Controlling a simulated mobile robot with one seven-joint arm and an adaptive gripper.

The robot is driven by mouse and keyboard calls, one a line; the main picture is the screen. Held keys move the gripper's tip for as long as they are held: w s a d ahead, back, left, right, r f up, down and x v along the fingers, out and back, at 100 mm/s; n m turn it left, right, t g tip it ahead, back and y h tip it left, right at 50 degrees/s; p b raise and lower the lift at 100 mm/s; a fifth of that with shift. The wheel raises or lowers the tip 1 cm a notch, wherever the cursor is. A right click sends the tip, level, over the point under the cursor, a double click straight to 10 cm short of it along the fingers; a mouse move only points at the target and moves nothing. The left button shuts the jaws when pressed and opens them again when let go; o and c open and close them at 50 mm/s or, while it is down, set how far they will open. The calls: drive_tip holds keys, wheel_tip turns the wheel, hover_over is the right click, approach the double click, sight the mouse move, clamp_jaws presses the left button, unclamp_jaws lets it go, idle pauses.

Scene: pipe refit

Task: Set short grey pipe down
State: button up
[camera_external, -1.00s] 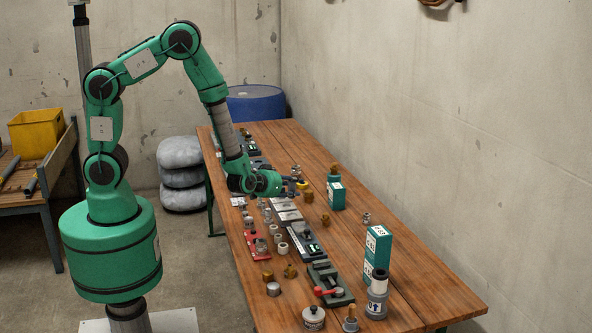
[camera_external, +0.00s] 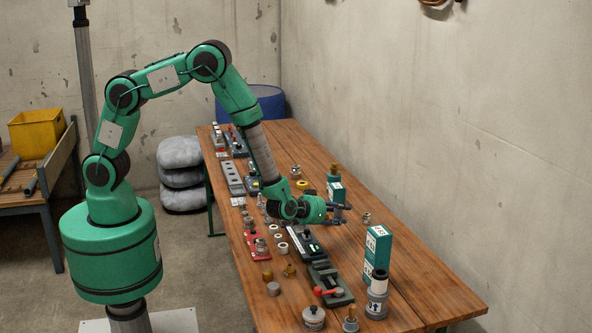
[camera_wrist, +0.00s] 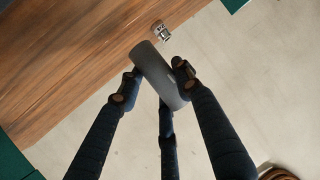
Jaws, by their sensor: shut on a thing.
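The short grey pipe (camera_wrist: 160,75) is a plain dark grey tube, tilted in the wrist view. My gripper (camera_wrist: 154,84) is shut on it, with dark fingers on both sides and a third below. In the external view my gripper (camera_external: 338,213) is over the middle of the wooden table (camera_external: 420,272), towards its right side. The pipe cannot be made out clearly there. How high it is above the table is hard to tell.
A tall teal box (camera_external: 377,250) and a grey cylinder (camera_external: 377,300) stand at the near right. A vise (camera_external: 330,284) with a red handle, a red plate (camera_external: 257,246) and several small fittings crowd the left side. A small metal fitting (camera_wrist: 162,31) is near the pipe.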

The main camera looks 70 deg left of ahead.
drive_tip(key=shift+f, duration=0.85)
drive_tip(key=w+b, duration=0.1)
drive_tip(key=w, duration=0.4)
drive_tip(key=w+d+f, duration=0.1)
drive_tip(key=w, duration=0.4)
drive_tip(key=w+b, duration=0.1)
drive_tip(key=w, duration=0.5)
drive_tip(key=shift+d+f+b, duration=0.25)
drive_tip(key=shift+d+b, duration=0.05)
drive_tip(key=shift+f+b, duration=0.55)
drive_tip(key=shift+f, duration=1.15)
drive_tip(key=shift+f, duration=0.2)
